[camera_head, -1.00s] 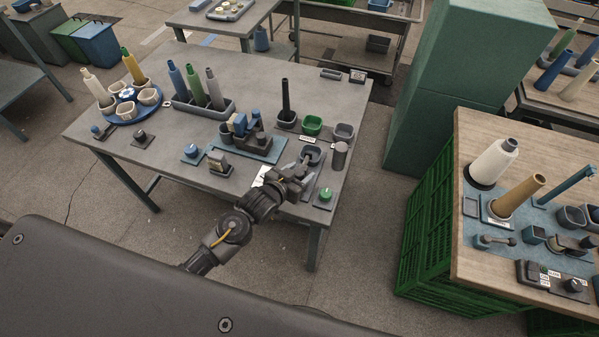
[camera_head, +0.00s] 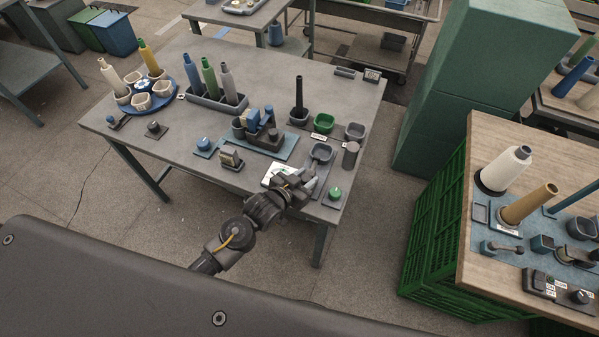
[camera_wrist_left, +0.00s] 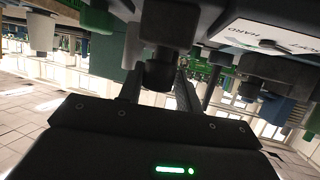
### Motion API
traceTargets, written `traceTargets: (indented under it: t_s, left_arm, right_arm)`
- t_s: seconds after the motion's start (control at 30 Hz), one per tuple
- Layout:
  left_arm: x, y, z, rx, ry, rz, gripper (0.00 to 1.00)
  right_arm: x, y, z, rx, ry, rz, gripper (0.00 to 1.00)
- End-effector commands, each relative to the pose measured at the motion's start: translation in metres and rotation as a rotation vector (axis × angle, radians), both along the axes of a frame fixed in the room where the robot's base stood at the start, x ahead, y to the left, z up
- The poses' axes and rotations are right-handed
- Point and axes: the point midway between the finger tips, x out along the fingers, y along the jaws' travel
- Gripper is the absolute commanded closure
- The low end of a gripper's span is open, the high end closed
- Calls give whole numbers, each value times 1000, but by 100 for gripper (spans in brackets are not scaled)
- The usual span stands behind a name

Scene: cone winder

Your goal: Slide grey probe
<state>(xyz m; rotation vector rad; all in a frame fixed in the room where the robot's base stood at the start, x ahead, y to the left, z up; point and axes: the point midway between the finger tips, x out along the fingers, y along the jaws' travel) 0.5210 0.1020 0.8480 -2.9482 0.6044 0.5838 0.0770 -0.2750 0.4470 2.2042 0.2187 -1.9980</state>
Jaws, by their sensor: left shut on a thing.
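My left gripper (camera_head: 308,184) is low over the front right part of the grey table, just in front of a small grey cup (camera_head: 321,152). It is shut on a small dark grey knob-like piece, which I take to be the grey probe (camera_wrist_left: 158,70); it shows between the fingers in the left wrist view. In the head view the gripper mostly hides it. A white card (camera_head: 279,174) lies left of the gripper; in the wrist view a white plate (camera_wrist_left: 270,38) reads "SOFT" and "HARD". My right gripper is not in view.
A green button (camera_head: 335,193) is right of the gripper, and a grey cylinder (camera_head: 350,155) stands behind it. A blue device (camera_head: 260,125) on a mat and a small stand (camera_head: 231,160) are to the left. The wooden table (camera_head: 485,135) is far right.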

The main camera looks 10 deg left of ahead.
Motion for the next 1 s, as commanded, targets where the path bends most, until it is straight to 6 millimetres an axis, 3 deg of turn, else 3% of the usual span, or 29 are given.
traceTargets:
  t_s: [0.1,0.13,0.23,0.67,1.0]
  left_arm:
    - [-4,-6,-4,1,7,-15,100]
    - [-4,-6,-4,1,8,-16,63]
    - [-4,-5,-4,1,8,-14,50]
    - [-8,2,-1,1,6,-4,48]
    - [-61,23,21,1,6,-5,48]
  right_arm:
    - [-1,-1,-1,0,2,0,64]
    - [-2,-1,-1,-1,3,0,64]
    - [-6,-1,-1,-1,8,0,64]
    - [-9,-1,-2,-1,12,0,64]
    - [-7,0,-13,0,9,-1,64]
